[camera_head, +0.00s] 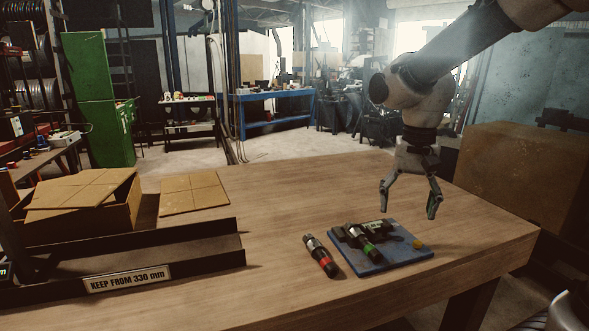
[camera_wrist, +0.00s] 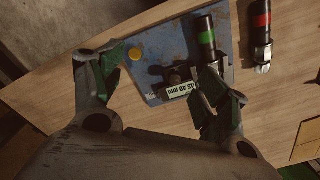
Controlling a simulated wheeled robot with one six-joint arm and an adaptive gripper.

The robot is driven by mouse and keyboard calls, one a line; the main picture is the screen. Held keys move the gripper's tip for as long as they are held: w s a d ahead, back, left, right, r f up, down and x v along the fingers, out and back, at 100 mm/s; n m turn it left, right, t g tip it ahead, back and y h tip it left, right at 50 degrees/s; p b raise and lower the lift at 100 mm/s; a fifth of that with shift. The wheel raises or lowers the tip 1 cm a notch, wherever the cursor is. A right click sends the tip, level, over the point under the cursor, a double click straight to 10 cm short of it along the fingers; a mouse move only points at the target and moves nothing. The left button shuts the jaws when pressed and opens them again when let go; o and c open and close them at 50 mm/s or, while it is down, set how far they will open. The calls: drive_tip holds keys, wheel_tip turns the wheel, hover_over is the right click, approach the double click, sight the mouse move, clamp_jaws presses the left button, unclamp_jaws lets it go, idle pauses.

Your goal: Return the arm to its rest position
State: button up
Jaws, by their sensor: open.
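My gripper (camera_head: 410,203) is open and empty in the head view, pointing down above the right part of the wooden table. It hangs over the blue plate (camera_head: 402,258). In the wrist view my gripper (camera_wrist: 168,92) has its fingers spread, with the blue plate (camera_wrist: 165,45) beyond them. My arm reaches in from the upper right of the head view.
On the plate lie a green-banded black fitting (camera_head: 364,243), a dark tool with a "45.40 mm" display (camera_wrist: 181,90) and a yellow knob (camera_head: 418,244). A red-banded fitting (camera_head: 321,256) lies beside it. A black tray (camera_head: 130,262) and cardboard box (camera_head: 85,215) stand left.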

drive_tip(key=s+d+r+n+t, duration=0.4)
drive_tip(key=s+d, duration=0.7)
drive_tip(key=s, duration=0.4)
drive_tip(key=shift+d+r, duration=0.1)
drive_tip(key=shift+d, duration=0.1)
drive_tip(key=shift+c, duration=0.4)
